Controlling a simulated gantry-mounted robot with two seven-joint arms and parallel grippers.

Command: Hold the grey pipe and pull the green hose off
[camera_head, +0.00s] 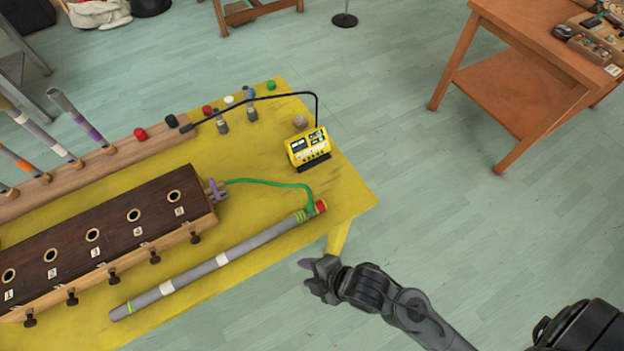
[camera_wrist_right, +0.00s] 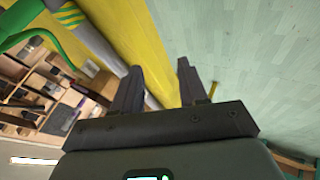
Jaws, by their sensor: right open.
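The grey pipe (camera_head: 215,263) lies slantwise along the front of the yellow table, with yellow-green bands near both ends and a red cap at its right end. The green hose (camera_head: 270,183) runs from a fitting on the dark wooden box to the pipe's right end, where it is attached. In the right wrist view the banded end of the pipe (camera_wrist_right: 68,14) and the hose (camera_wrist_right: 58,42) show at the upper left. My right gripper (camera_head: 308,272) is open and empty, off the table's front edge, apart from the pipe. My left gripper is not in view.
The dark wooden box (camera_head: 110,235) with numbered holes lies behind the pipe. A yellow device (camera_head: 308,148) with a black cable stands near the table's right corner. Knobs and a wooden rack (camera_head: 110,158) with upright tubes line the back. The table's right corner is mostly clear.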

